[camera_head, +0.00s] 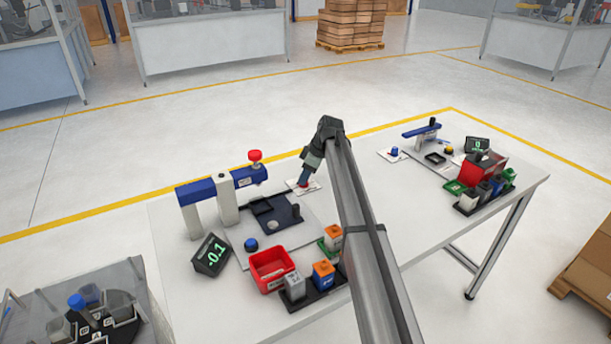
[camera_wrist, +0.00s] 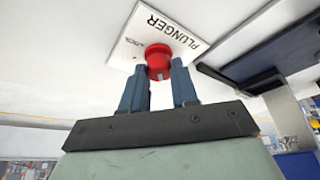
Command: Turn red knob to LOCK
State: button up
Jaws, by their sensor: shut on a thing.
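The red knob (camera_wrist: 158,58) sits on a white plate (camera_wrist: 140,28) printed PLUNGER, with a smaller word that looks like LOCK near its edge. A small light mark shows on the knob's near side. My gripper (camera_wrist: 159,82) is shut on the knob, one blue finger on each side. In the head view my gripper (camera_head: 304,180) points down at the white plate (camera_head: 292,185) near the table's back edge and hides most of the knob there. Which way the knob is set is hard to tell.
A blue press arm (camera_head: 215,188) with a red-topped plunger (camera_head: 255,156) stands left of my gripper. A red bin (camera_head: 258,270), a display (camera_head: 211,255) reading -0.1, a blue button (camera_head: 251,244) and several blocks stand nearer. A similar station lies on the right.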

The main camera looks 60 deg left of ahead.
grip_shut()
jog(key=m+t, duration=0.1)
jog(key=m, duration=0.2)
jog(key=shift+s+d+m+y, duration=0.1)
jog(key=shift+s+m+y, duration=0.05)
jog(key=shift+m+y, duration=0.25)
jog(key=m+t, duration=0.1)
jog(key=m, duration=0.1)
jog(key=m+t, duration=0.1)
jog(key=m, duration=0.1)
jog(key=shift+s+m+y, duration=0.15)
jog(key=shift+m+y, duration=0.15)
jog(key=m+t, duration=0.2)
jog(key=m, duration=0.3)
jog(key=shift+s, duration=0.1)
jog(key=shift+a+m+t+h, duration=0.1)
jog(key=shift+m+t+h, duration=0.25)
jog(key=shift+m, duration=0.8)
jog(key=shift+a+m+t+h, duration=0.1)
jog(key=shift+m+t+h, duration=0.2)
jog(key=shift+m, duration=0.85)
